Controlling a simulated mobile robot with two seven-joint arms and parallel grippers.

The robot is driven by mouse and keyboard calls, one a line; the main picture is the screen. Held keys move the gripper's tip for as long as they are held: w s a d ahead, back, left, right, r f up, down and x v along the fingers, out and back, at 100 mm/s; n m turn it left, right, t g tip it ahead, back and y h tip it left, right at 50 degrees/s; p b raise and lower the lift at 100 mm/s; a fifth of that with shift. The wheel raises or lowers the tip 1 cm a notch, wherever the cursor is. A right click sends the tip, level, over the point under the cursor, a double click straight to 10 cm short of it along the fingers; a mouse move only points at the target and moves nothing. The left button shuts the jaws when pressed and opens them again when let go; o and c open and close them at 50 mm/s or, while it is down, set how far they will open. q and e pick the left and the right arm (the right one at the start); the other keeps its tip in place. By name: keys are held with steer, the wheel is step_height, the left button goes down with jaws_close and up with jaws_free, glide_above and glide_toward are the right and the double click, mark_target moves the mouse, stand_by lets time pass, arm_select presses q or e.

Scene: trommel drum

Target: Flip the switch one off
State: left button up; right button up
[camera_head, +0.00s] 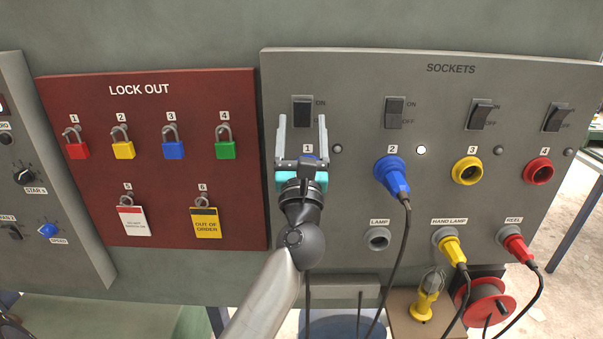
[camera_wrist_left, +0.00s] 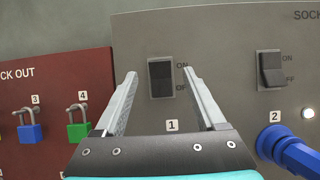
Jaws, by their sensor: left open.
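Switch one (camera_head: 303,108) is a dark rocker in a grey frame at the left of the grey sockets panel (camera_head: 350,75), marked ON above and OFF below. It also shows in the left wrist view (camera_wrist_left: 161,78), above the label 1 (camera_wrist_left: 172,125). My left gripper (camera_head: 302,122) is open and empty, with one finger on each side of the switch in both views. I cannot tell whether the fingertips touch the panel. The gripper body hides socket one. The indicator beside socket one is dark. My right gripper is not in view.
A red lock-out board (camera_head: 150,160) with several padlocks and two tags hangs to the left. Switch two (camera_head: 394,112) is to the right, above a blue plug (camera_head: 392,178) and a lit lamp (camera_head: 421,150). Cables hang from the lower panel by a red reel (camera_head: 484,305).

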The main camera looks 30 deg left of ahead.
arm_select(q)
steer(key=b+v, duration=0.3)
steer(key=v, duration=0.8)
steer(key=shift+s, duration=0.15)
steer(key=shift+d, duration=0.2)
